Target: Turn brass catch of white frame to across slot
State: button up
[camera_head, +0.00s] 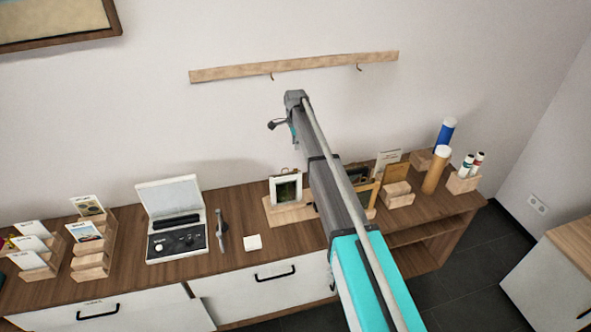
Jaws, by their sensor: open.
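A small white frame (273,192) with a dark green picture stands upright on a light wooden base (273,217) on the brown cabinet top. Small brass-coloured detail shows at its top edge, but the catch and its angle are too small to tell. My arm passes close to the right of the frame in the picture. My gripper (274,124) shows as a small dark shape at the arm's far end, above the frame in the picture and apart from it. It is open and empty, and partly hidden by my arm.
Other frames (364,188) stand partly behind my arm. Wooden blocks (398,195), a tan tube (435,172) and a blue tube (444,134) stand right. A hook rail (300,68) is above.

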aim_at(295, 170)
jog(key=shift+f+b, duration=5.95)
jog(key=shift+f, duration=0.3)
grip_shut()
